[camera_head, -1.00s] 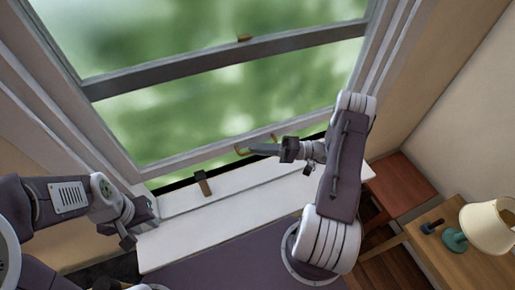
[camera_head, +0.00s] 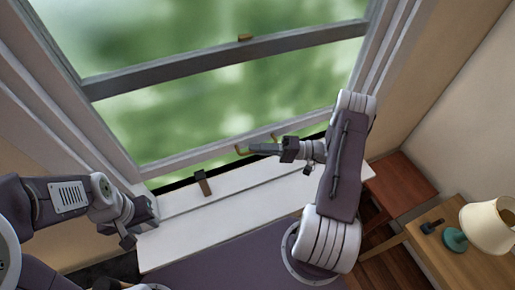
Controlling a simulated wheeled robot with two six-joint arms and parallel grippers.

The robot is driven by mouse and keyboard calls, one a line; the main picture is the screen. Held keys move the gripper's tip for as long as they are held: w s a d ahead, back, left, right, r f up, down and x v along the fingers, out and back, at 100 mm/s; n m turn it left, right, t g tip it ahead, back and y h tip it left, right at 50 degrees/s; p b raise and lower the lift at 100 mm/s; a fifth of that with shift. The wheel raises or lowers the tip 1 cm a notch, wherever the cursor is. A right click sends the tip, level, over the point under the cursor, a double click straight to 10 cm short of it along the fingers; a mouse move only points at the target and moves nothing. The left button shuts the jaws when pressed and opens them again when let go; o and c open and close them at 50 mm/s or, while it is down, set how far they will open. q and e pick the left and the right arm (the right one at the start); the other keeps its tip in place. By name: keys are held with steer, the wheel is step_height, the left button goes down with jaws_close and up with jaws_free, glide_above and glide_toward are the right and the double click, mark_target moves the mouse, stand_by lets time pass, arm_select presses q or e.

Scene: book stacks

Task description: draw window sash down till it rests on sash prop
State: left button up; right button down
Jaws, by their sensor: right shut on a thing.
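The window sash (camera_head: 190,158) is a pale frame low in the window, its bottom rail just above a dark strip along the white sill. A brass-coloured handle (camera_head: 238,150) is on that rail. The sash prop (camera_head: 203,187), a small brown upright piece, stands at the sill below the rail; I cannot tell whether they touch. My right gripper (camera_head: 256,148) is shut on the handle, hiding part of it. My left gripper (camera_head: 138,225) is beside the left end of the sill, away from the handle; its jaw opening is unclear.
The white sill (camera_head: 255,190) is mostly bare. A dark cross rail (camera_head: 200,66) with a brass catch (camera_head: 245,38) spans the window higher up. At the right are a reddish-brown wooden piece (camera_head: 402,185) and a table (camera_head: 420,245) with a lamp (camera_head: 488,226).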

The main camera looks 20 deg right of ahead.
stand_by(0.4)
step_height(320, 180, down, 11)
steer(key=b, duration=1.1)
steer(key=shift+s+a+f, duration=0.15)
steer(key=shift+s+a, duration=0.1)
steer(key=shift+s, duration=0.05)
steer(key=c, duration=1.6)
jaws_free()
steer(key=shift+c, duration=0.2)
steer(key=shift+o, duration=0.7)
steer(key=shift+w+d+f, duration=0.1)
steer(key=shift+w+d, duration=0.05)
steer(key=shift+w, duration=0.1)
